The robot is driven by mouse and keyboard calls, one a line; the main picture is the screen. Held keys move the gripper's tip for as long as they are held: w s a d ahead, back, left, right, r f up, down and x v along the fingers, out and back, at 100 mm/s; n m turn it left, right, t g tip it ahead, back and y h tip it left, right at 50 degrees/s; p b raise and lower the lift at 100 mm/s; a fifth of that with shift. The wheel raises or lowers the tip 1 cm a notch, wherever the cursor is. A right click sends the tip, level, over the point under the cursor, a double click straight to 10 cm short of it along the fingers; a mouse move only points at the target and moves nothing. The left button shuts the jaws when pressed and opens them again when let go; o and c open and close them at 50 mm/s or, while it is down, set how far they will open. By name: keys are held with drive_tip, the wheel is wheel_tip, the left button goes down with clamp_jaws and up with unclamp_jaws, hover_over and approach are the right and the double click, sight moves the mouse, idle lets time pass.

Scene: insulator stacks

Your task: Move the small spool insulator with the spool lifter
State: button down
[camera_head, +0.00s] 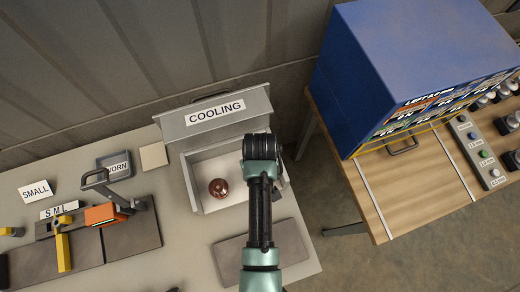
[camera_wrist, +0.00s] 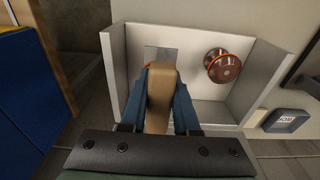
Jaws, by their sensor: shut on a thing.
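A brown-red spool insulator (camera_head: 218,188) sits in the left part of the open cooling box (camera_head: 190,185). In the wrist view the spool (camera_wrist: 224,70) is at the right of the box floor, near a wall, with an orange-edged rim. My gripper (camera_wrist: 162,80) is shut on a tan handle (camera_wrist: 160,98), which looks like the spool lifter's. The handle points into the box, to the left of the spool and apart from it. A grey plate and a bit of orange show by the handle's tip; the lifter's lower end is hidden. In the head view my arm hides the gripper.
The box's raised COOLING panel (camera_head: 215,112) stands behind it. A WORN tray (camera_head: 115,165), a SMALL sign (camera_head: 38,190) and an orange-and-black fixture (camera_head: 105,214) are at left. A grey mat (camera_head: 232,262) lies in front. A blue cabinet (camera_head: 400,60) stands on the wooden table at right.

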drive_tip(key=shift+w+a+f+g+b, duration=0.1)
drive_tip(key=shift+w+f+g+b, duration=0.1)
drive_tip(key=shift+f+b, duration=0.8)
drive_tip(key=shift+w+f+g+b, duration=0.1)
drive_tip(key=shift+f+g+b, duration=0.1)
drive_tip(key=shift+f+b, duration=0.8)
drive_tip(key=shift+s+r, duration=0.25)
drive_tip(key=shift+r, duration=0.15)
drive_tip(key=shift+s+d+p, duration=1.2)
drive_tip(key=shift+s+p, duration=1.4)
drive_tip(key=shift+s, duration=0.8)
wheel_tip(320, 180, up, 7)
drive_tip(key=p, duration=0.4)
drive_tip(key=shift+r, duration=0.1)
